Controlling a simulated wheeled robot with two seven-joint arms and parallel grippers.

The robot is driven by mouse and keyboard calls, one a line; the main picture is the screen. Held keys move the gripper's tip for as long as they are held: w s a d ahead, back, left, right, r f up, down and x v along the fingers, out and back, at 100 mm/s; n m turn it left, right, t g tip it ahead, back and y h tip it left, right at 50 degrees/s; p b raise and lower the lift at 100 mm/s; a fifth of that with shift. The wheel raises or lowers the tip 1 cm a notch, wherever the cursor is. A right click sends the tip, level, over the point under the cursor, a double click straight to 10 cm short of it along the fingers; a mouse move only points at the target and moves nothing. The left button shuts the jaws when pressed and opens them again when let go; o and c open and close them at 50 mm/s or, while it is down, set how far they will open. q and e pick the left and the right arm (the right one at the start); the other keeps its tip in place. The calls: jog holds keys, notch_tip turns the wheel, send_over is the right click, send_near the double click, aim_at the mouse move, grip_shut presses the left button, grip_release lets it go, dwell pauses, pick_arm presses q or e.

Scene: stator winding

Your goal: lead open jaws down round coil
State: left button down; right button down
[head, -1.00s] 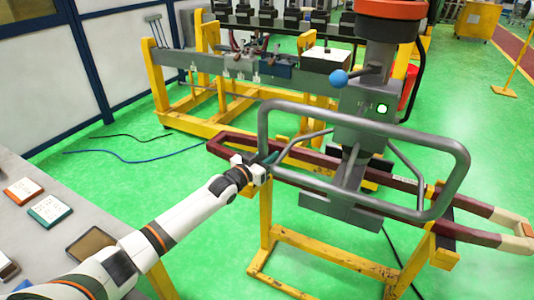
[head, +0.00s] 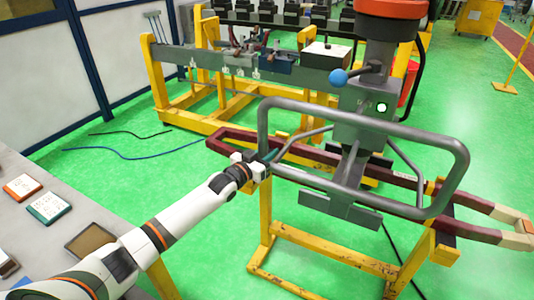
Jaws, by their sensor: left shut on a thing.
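The coil is a long dark-red loop with pale ends; its left end (head: 225,136) and right arm (head: 480,204) show. It lies across a yellow trestle (head: 330,262). A grey lifting tool (head: 362,131) hangs over the coil's middle, with a tubular handle frame (head: 462,165) around it. Its grey lower jaw plates (head: 340,209) are at the coil's level; whether they touch it I cannot tell. My left gripper (head: 262,163) is shut on the left side of the handle frame, near the coil's left end. My right gripper is not in view.
A grey table (head: 50,245) with small cards and a tray stands at the left. A yellow-framed rack (head: 185,122) stands behind. Cables lie on the green floor, which is otherwise largely open.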

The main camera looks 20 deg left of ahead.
pick_arm(q)
jog(key=c, duration=1.1)
grip_release()
jog(key=shift+r, duration=0.1)
jog(key=shift+o, duration=0.2)
jog(key=shift+s, duration=0.1)
jog(key=b+v, duration=0.1)
jog(key=v, duration=1.1)
jog(key=s+a+f+n+g+y, duration=0.1)
jog(key=s+a+f+g+y, duration=0.1)
jog(key=f, duration=0.9)
jog(key=s+a+f+n+g+y, duration=0.1)
jog(key=s+f+g+y, duration=0.15)
jog(key=f, duration=0.95)
jog(key=s+d+f+g, duration=0.1)
jog(key=s+f+g, duration=0.3)
jog(key=s+f, duration=0.9)
jog(key=s+d+f+g, duration=0.2)
jog(key=s+d+f, duration=0.2)
jog(key=s, duration=0.6)
jog(key=s+d+f+m+g, duration=0.1)
jog(key=s+d+f+g, duration=0.2)
jog(key=s+f, duration=0.6)
jog(key=s+d+f+g, duration=0.3)
jog(key=s+d+f, duration=0.2)
jog(key=s, duration=0.8)
notch_tip(320, 180, down, 2)
jog(key=shift+f+m, duration=0.2)
jog(key=shift+m, duration=0.2)
